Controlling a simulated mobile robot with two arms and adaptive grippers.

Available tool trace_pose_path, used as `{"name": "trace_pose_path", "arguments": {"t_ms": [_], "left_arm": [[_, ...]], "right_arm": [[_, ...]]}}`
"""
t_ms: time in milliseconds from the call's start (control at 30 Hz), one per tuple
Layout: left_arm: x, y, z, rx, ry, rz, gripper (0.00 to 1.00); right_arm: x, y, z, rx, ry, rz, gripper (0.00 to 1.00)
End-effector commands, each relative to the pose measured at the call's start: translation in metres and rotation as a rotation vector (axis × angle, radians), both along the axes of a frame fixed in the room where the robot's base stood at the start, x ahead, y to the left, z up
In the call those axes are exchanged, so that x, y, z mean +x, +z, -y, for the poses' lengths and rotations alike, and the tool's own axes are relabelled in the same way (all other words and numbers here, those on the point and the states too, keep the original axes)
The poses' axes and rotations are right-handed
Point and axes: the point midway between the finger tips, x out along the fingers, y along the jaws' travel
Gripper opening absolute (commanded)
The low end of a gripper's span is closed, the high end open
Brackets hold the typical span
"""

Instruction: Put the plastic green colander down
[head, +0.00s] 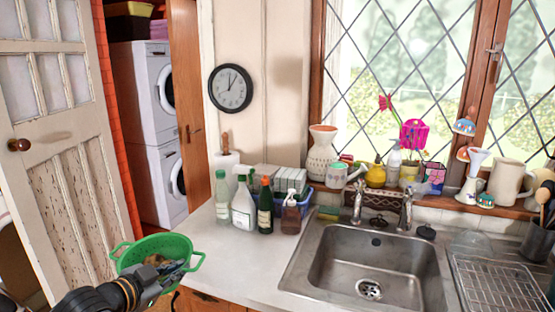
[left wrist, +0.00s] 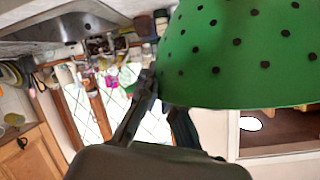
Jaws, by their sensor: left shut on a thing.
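The green plastic colander (head: 150,246) is at the lower left of the head view, by the left end of the counter. It looks upright, with small loop handles at its sides. Something beige and grey shows within its rim, but I cannot tell what. My left gripper (head: 172,276) is shut on the colander's near right side. In the left wrist view the colander's dotted green wall (left wrist: 240,50) fills the upper right, beside the fingers of my left gripper (left wrist: 160,100). My right gripper is not in view.
The white counter (head: 240,268) has bare room left of the metal sink (head: 370,262). Several bottles (head: 243,207) and a blue basket (head: 303,197) stand at its back. A drying rack (head: 500,285) is right of the sink. A panelled door (head: 75,150) stands at left.

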Motion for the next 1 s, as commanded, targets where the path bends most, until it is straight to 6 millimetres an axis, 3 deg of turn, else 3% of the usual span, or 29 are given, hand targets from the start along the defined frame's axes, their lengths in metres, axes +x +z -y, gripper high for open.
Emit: {"name": "trace_pose_path", "arguments": {"t_ms": [367, 567, 800, 1000], "left_arm": [[-0.045, -0.035, 0.038, -0.006, 0.031, -0.001, 0.0], [-0.089, -0.046, 0.056, -0.01, 0.126, -0.002, 0.0], [-0.136, -0.035, 0.048, -0.009, 0.317, 0.0, 0.0], [-0.152, -0.027, 0.037, -0.001, 0.4, 0.003, 0.0]], "right_arm": [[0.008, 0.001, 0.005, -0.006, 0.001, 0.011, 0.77], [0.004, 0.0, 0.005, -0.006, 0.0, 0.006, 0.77], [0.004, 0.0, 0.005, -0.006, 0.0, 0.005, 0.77], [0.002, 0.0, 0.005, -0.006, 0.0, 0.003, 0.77]]}}
